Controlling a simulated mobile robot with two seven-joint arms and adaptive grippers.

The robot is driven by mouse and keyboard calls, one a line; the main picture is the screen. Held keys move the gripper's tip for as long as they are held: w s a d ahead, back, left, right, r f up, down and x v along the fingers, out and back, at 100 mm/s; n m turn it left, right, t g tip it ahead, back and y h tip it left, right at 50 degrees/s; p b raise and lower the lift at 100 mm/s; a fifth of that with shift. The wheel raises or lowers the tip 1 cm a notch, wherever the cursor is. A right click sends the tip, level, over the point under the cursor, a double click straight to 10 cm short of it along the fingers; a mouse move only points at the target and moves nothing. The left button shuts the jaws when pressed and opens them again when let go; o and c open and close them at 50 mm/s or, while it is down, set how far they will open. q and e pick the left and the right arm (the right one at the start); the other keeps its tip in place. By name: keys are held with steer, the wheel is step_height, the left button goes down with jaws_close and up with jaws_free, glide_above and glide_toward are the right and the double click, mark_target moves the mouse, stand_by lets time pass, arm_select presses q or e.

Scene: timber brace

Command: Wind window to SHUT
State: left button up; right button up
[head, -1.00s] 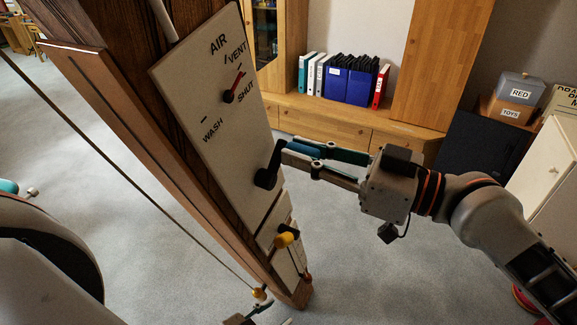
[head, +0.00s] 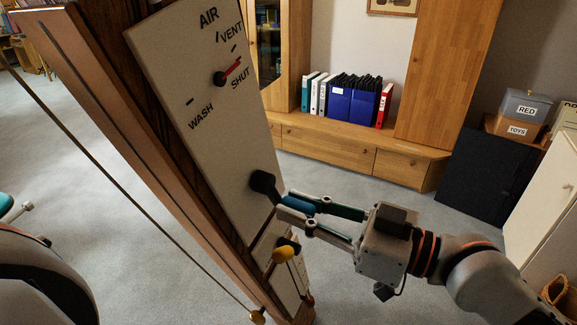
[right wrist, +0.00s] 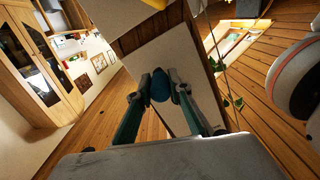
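A pale panel (head: 205,125) on a dark timber post carries a dial marked AIR, VENT, SHUT and WASH. Its red pointer (head: 232,68) points up and right, between the words VENT and SHUT; I cannot tell if it sits exactly on a mark. Below is a black crank (head: 264,184) with a blue knob (head: 301,205), the crank arm pointing down and right. My right gripper (head: 292,208) is shut around the knob. In the right wrist view the blue knob (right wrist: 160,86) lies between the two fingers. My left gripper is not in view.
A thin cord (head: 125,190) runs diagonally left of the post. A wooden cabinet (head: 350,158) with binders and a dark box (head: 480,175) stand behind, across open carpet.

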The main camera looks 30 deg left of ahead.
steer(key=o, duration=0.6)
steer(key=shift+c, duration=0.2)
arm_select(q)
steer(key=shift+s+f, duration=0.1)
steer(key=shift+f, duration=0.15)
arm_select(e)
steer(key=shift+o, duration=0.3)
steer(key=shift+w, duration=0.1)
steer(key=shift+d+b, duration=1.5)
steer(key=shift+d, duration=1.7)
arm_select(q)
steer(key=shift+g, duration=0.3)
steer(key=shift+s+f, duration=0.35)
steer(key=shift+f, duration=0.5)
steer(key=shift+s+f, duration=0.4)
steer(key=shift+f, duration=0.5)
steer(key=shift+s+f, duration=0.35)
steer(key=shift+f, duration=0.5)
arm_select(e)
steer(key=shift+d+r, duration=0.1)
steer(key=shift+d, duration=0.5)
